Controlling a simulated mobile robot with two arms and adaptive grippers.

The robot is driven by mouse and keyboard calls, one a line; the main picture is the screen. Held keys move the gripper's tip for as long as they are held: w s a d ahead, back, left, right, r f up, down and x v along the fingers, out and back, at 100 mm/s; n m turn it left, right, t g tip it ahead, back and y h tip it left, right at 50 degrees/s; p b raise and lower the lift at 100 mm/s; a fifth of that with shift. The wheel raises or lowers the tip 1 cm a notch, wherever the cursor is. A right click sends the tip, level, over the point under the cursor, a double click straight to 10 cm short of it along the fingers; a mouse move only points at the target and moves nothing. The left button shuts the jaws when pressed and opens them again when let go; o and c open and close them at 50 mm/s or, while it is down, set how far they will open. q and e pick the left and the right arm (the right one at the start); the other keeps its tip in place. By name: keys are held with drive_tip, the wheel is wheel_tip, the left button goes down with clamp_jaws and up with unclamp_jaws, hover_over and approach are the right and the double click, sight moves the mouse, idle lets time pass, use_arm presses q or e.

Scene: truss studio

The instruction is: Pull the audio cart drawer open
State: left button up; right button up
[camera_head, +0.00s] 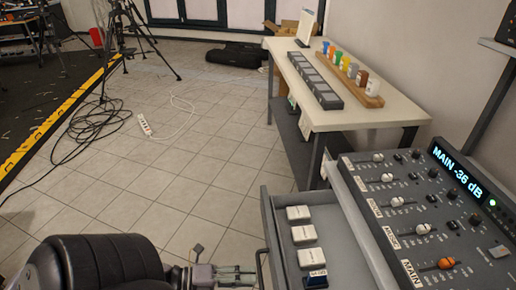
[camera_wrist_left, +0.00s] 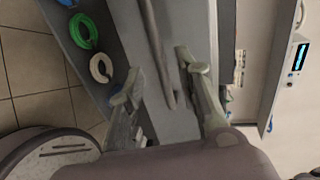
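The audio cart drawer (camera_head: 335,232) stands pulled out from the cart, below the mixer (camera_head: 428,215), in the head view. Several small white-topped boxes lie inside it. Its dark bar handle (camera_head: 261,262) is on the drawer's left face. My left gripper (camera_head: 238,275) is at the bottom, with its fingertips at the handle. In the left wrist view the gripper (camera_wrist_left: 160,85) has its fingers spread, one on each side of the handle (camera_wrist_left: 156,45), with visible gaps. I cannot tell if either finger touches the bar. My right gripper is not in view.
A power strip (camera_head: 144,125) and tangled black cables (camera_head: 85,130) lie on the tiled floor. The floor left of the drawer is mostly clear. A yellow-edged platform (camera_head: 50,120) is at left.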

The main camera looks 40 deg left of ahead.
use_arm(q)
drive_tip(key=v, duration=0.7)
drive_tip(key=shift+s, duration=0.15)
drive_tip(key=shift+a, duration=0.1)
